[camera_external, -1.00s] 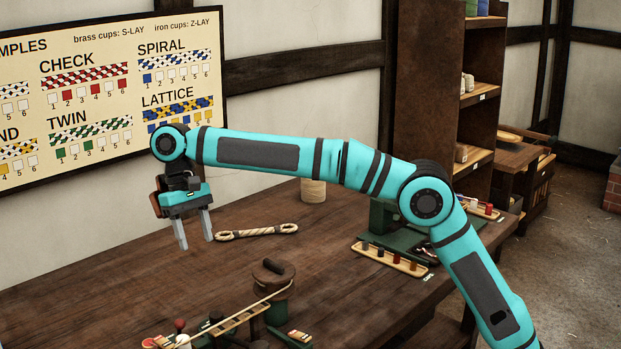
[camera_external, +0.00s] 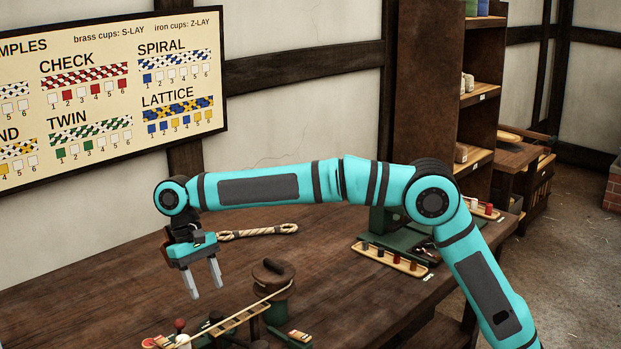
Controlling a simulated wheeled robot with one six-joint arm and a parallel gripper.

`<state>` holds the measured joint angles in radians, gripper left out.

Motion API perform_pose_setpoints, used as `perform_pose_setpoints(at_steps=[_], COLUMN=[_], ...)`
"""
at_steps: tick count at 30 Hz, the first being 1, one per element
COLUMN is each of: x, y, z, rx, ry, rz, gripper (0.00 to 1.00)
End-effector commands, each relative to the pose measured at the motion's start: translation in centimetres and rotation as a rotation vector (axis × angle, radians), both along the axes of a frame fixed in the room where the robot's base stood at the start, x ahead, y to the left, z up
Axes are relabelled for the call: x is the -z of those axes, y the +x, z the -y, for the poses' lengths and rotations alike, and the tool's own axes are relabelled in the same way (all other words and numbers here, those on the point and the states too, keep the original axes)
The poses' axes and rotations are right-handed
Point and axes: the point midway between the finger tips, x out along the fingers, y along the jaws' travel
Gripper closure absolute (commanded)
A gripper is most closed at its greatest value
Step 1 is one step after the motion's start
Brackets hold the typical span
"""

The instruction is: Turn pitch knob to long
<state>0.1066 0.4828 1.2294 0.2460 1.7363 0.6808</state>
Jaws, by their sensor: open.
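My gripper (camera_external: 206,284) is open and empty, its two fingers pointing down above the bench, just behind and above the green machine (camera_external: 276,312) at the front. That machine carries a dark round drum with a handle (camera_external: 272,272), a slatted wooden strip (camera_external: 232,322) and a small red-topped knob (camera_external: 180,325) at its left end. I cannot tell which part is the pitch knob, and no long marking is readable. The machine's lower part is cut off by the picture's bottom edge.
A looped rope (camera_external: 257,231) lies on the wooden bench (camera_external: 100,290) behind my gripper. A tray of coloured bobbins (camera_external: 390,259) sits to the right, near a green stand partly hidden by my arm. A sample board (camera_external: 110,90) hangs on the wall. The bench's left part is clear.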

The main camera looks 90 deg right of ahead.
Motion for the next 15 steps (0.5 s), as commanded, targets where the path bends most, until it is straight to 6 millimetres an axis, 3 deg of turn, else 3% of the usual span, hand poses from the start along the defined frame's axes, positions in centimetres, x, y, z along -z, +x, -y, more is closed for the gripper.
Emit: perform_pose_setpoints(at_steps=[6, 15], x=[3.5, 6.1], y=[-1.1, -1.8], z=[-1.0, -1.8], rx=[0.0, 0.001], ry=[0.0, 0.0], rz=[-0.003, -0.002], gripper=[0.48, 0.48])
